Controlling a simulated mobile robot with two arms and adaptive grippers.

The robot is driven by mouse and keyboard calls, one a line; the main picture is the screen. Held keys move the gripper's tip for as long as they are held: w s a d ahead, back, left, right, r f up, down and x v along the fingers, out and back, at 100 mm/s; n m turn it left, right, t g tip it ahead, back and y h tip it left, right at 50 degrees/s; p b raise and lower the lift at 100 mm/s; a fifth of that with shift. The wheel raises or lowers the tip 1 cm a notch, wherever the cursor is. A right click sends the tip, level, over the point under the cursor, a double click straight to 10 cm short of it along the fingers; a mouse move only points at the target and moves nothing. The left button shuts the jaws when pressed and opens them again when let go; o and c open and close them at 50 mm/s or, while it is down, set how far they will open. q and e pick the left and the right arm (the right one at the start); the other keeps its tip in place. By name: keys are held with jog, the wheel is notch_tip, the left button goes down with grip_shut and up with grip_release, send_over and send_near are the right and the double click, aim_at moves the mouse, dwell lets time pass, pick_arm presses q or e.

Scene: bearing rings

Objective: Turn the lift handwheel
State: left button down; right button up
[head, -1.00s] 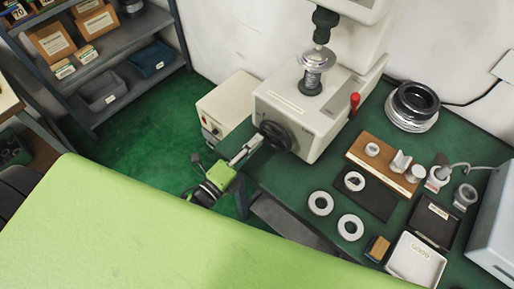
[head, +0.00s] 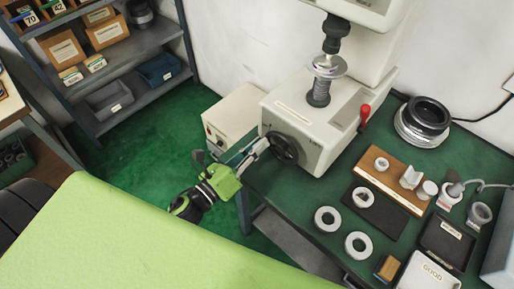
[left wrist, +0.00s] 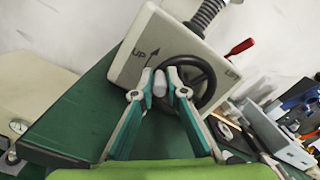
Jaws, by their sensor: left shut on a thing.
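The lift handwheel (head: 284,148) is a black spoked wheel on the front of the pale machine housing (head: 318,128). It also shows in the left wrist view (left wrist: 207,76), beside arrows marked "UP". My left gripper (head: 262,146) reaches the wheel's left side. In the left wrist view my left gripper (left wrist: 160,92) has its fingers closed on the light grey handle knob (left wrist: 160,82) at the wheel's left rim. Part of the knob is hidden between the fingers. The lift screw (head: 319,92) rises from the housing top. My right gripper is not in view.
A red lever (head: 365,112) stands on the housing's right. A cream box (head: 236,122) is left of it. Rings (head: 327,219), a wooden block (head: 391,180) and trays (head: 446,240) occupy the green bench to the right. Shelving (head: 112,75) stands back left, with open floor before it.

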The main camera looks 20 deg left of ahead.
pick_arm(q)
jog(key=shift+r+m, duration=0.3)
jog(key=c, duration=2)
grip_release()
jog(key=shift+d, duration=0.1)
jog(key=shift+f, duration=0.1)
jog(key=shift+s, duration=0.25)
jog(key=v, duration=1.1)
jog(key=shift+s+a, duration=0.25)
jog(key=shift+f, duration=0.1)
